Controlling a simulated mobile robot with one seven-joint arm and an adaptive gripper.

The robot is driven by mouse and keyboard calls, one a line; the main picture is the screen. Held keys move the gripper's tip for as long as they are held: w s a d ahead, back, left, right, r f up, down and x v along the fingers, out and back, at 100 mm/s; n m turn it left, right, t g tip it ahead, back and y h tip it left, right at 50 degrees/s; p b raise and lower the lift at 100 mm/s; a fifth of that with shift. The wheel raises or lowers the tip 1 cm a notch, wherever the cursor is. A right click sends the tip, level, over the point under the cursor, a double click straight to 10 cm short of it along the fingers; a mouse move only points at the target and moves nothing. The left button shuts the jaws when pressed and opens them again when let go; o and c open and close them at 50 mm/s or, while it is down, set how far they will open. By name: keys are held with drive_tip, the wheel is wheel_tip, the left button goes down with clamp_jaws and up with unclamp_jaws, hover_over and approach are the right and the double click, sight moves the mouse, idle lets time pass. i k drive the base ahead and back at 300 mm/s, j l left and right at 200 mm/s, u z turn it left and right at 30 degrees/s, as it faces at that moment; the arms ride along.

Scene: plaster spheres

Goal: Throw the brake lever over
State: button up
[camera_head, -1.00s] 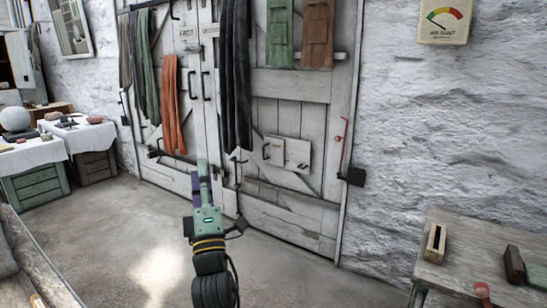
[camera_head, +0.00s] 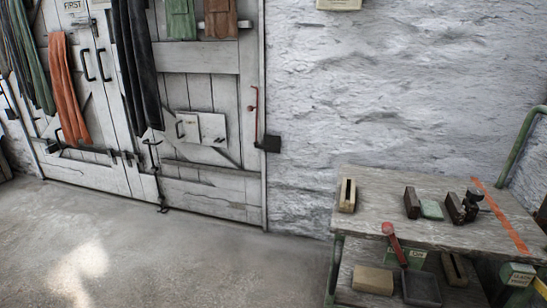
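A red lever (camera_head: 396,245) with a round red end stands at the front edge of a wooden-topped cart (camera_head: 370,218) at the lower right. It tilts, with its round end up and to the left, and its lower end meets the region of the lower shelf. It looks like the brake lever, but no label on it can be read. My gripper is not in view now, so its state and its distance from the lever do not show.
The cart top holds a slotted wooden block (camera_head: 347,194), dark blocks (camera_head: 412,203) and an orange stripe (camera_head: 500,215). Its lower shelf holds a tan block (camera_head: 373,280). A green handle (camera_head: 522,145) rises at right. Concrete floor (camera_head: 190,260) is clear left of the cart.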

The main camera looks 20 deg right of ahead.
sight(387, 227)
drive_tip(key=z, duration=1.3)
